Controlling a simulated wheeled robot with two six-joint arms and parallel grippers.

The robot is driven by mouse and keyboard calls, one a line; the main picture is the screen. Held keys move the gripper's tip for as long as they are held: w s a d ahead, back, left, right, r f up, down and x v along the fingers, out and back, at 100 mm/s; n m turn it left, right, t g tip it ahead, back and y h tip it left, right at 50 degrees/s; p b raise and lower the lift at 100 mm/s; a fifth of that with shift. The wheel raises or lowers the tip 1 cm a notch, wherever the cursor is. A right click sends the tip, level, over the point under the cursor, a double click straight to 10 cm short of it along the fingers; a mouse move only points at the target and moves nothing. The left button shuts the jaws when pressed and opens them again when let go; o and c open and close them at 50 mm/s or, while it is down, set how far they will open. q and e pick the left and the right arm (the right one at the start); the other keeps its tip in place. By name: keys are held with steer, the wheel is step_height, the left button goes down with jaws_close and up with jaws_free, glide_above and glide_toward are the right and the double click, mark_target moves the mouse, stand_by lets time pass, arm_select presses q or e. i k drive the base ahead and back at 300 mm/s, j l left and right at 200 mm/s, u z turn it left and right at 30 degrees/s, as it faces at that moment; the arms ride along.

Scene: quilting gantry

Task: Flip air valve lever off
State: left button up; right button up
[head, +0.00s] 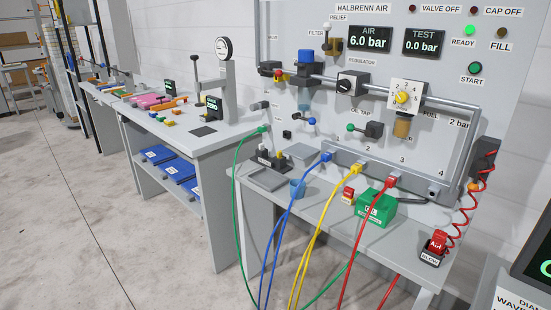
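The grey air panel (440,75) stands at the right, headed HALBRENN AIR. At its left edge, under a partly hidden label ending in "LVE", is a small dark fitting (268,68) with a red and yellow part (280,75); I cannot tell for sure that it is the air valve lever or how it is set. A blue-tipped lever (305,121) sits lower down, and a green-tipped one is on the oil tap (374,129). The AIR display (370,42) reads 6.0 bar and the TEST display (424,42) 0.0 bar. Neither gripper shows.
Green, blue, yellow and red hoses (290,215) hang over the panel bench's front edge. A green box (376,208) and a red coiled hose (468,200) are at the right. Another bench (215,140) with tools stands left. The floor (70,220) is clear in front of it.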

mark_target(279, 73)
steer(key=i+j, duration=0.35)
steer(key=i+j+z, duration=0.15)
steer(key=i+j, duration=0.5)
steer(key=j, duration=0.15)
steer(key=i+j+z, duration=0.1)
steer(key=i+j, duration=0.55)
steer(key=j, duration=0.15)
steer(key=i+j+z, duration=0.15)
steer(key=i+j, duration=0.15)
steer(key=j, duration=0.15)
steer(key=i+j, duration=0.3)
steer(key=j, duration=0.15)
